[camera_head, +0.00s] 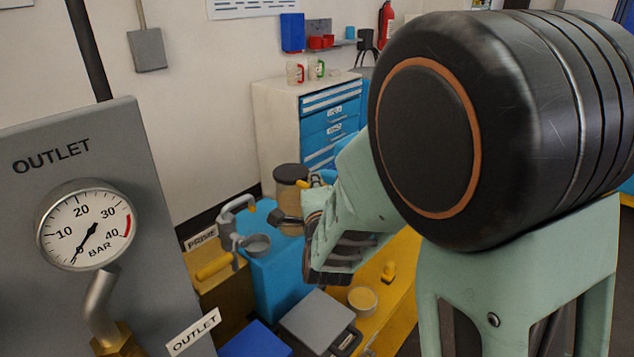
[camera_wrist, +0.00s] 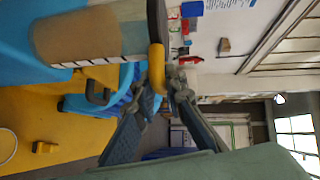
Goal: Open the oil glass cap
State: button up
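The oil glass (camera_head: 290,222) is an amber cylinder with a dark round cap (camera_head: 290,173) on top, standing on the blue pump body. The cap has a yellow handle (camera_head: 302,184) at its side. In the wrist view, which is turned sideways, the glass (camera_wrist: 75,38) is at upper left. The dark cap edge (camera_wrist: 156,18) is on its right, with the yellow handle (camera_wrist: 157,66) below it. My gripper (camera_wrist: 160,82) has its fingertips closed in around the yellow handle. The cap appears seated on the glass. In the head view my wrist hides most of the fingers.
A blue-drawered cabinet (camera_head: 282,120) is behind. A yellow base (camera_head: 395,262) lies below.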

grip_shut()
jog(key=shift+r, duration=0.1)
